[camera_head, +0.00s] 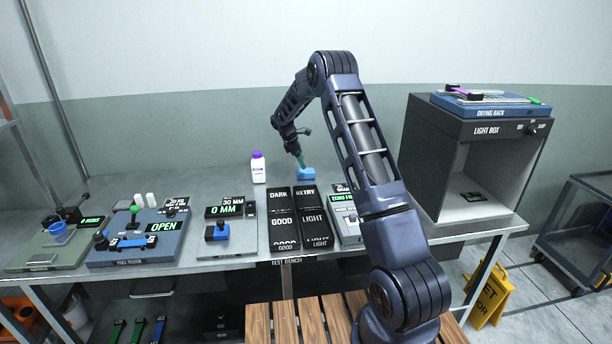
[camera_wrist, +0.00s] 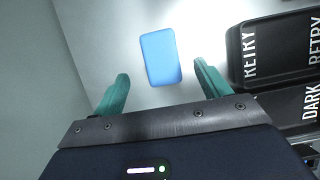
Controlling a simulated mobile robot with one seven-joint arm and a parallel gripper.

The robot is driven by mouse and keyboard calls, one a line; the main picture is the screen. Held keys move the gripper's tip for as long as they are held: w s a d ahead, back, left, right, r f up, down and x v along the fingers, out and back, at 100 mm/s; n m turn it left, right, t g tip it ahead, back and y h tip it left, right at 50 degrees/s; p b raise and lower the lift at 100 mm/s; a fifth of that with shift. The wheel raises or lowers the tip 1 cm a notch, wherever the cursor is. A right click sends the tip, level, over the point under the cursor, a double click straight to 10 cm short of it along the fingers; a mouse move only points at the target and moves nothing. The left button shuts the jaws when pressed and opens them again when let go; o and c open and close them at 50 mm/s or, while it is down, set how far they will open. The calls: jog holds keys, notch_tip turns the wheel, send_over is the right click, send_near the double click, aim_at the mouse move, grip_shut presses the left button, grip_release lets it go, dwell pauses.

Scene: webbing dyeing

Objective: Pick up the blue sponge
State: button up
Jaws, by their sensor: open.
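The blue sponge (camera_head: 307,174) lies on the grey bench top, behind the black sorting trays. In the wrist view the sponge (camera_wrist: 161,57) is a flat blue block with rounded corners. My gripper (camera_head: 300,163) is right at the sponge in the head view, its green fingers pointing down. In the wrist view my gripper (camera_wrist: 160,88) is open, with one green finger to the left and one to the right. The sponge sits ahead of and between the fingertips, and nothing is held. The exact height of the fingers above the bench is hard to tell.
Black trays (camera_head: 299,217) labelled DARK, RETRY, GOOD and LIGHT lie in front of the sponge; they also show in the wrist view (camera_wrist: 235,55). A white bottle with a purple cap (camera_head: 259,169) stands left. The light box (camera_head: 424,150) stands right.

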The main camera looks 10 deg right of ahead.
aim_at(306, 170)
jog(key=shift+x, duration=3.3)
jog(key=shift+s, duration=0.1)
jog(key=c, duration=1)
jog(key=shift+r, duration=0.1)
jog(key=shift+c, duration=0.2)
